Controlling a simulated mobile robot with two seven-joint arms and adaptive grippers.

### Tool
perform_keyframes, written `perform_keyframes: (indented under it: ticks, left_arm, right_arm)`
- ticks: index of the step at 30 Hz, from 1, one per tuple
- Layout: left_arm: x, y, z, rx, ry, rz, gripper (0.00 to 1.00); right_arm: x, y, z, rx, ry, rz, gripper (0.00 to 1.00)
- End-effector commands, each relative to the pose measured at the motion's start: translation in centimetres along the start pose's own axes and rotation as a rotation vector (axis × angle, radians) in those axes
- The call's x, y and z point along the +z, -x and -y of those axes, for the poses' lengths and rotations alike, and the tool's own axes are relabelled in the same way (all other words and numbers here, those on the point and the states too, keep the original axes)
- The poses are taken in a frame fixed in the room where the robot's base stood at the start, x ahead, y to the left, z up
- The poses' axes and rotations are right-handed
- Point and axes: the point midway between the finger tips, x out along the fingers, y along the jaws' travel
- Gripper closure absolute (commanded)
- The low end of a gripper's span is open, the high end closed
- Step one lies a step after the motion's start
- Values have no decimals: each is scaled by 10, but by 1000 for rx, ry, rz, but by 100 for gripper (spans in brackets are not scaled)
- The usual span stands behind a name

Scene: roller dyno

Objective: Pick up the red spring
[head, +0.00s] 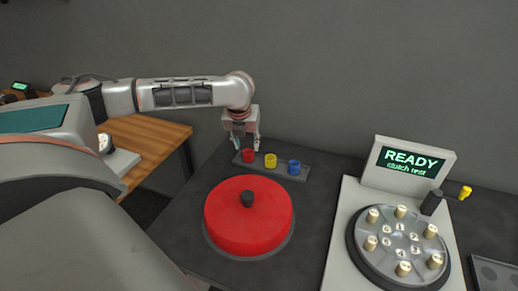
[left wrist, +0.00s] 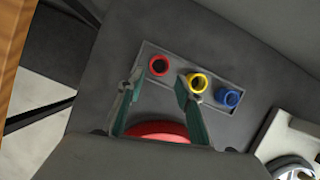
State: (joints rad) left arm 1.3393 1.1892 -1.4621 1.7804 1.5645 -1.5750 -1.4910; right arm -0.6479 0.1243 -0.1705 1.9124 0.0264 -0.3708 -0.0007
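The red spring (head: 248,155) stands at the left end of a small grey tray (head: 282,172), beside a yellow spring (head: 270,160) and a blue spring (head: 294,167). My left gripper (head: 245,146) is just above and behind the red spring in the head view, pointing down. In the left wrist view the open fingers (left wrist: 156,88) spread apart, with the red spring (left wrist: 159,65) lying beyond their tips and between them. The right fingertip is close to the yellow spring (left wrist: 198,82). Nothing is held. My right gripper does not show.
A large red round cover (head: 250,220) with a black knob lies in front of the tray. At right stands a white tester (head: 408,160) reading READY, with a round plate of several pegs. A wooden table (head: 150,140) is at left, and a grey wall behind.

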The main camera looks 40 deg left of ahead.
Motion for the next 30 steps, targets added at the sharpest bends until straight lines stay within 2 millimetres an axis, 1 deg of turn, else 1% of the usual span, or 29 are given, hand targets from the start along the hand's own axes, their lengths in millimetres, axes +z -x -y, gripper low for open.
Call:
perform_keyframes:
  ticks: [10, 15, 18, 22, 28, 29, 30]
  left_arm:
    - [2, -34, 0, 2, 1, 0, 65]
    - [6, -59, -1, 3, 0, -1, 65]
    - [5, -70, -1, 1, 1, -2, 65]
    - [6, -77, -1, 1, 0, 0, 65]
    - [6, -77, -1, 1, 0, 0, 65]
    - [6, -77, -1, 1, 0, 0, 72]
    - [6, -77, -1, 1, 0, 0, 83]
  right_arm:
    - [6, 2, 8, -9, -10, 11, 60]
    - [5, 2, 8, -9, -11, 10, 60]
    - [5, 3, 8, -8, -11, 10, 60]
    - [4, 2, 6, -5, -10, 9, 60]
    - [3, 1, 2, -1, -5, 7, 60]
    - [3, 1, 2, -1, -4, 7, 60]
    - [4, 2, 1, 0, -2, 8, 60]
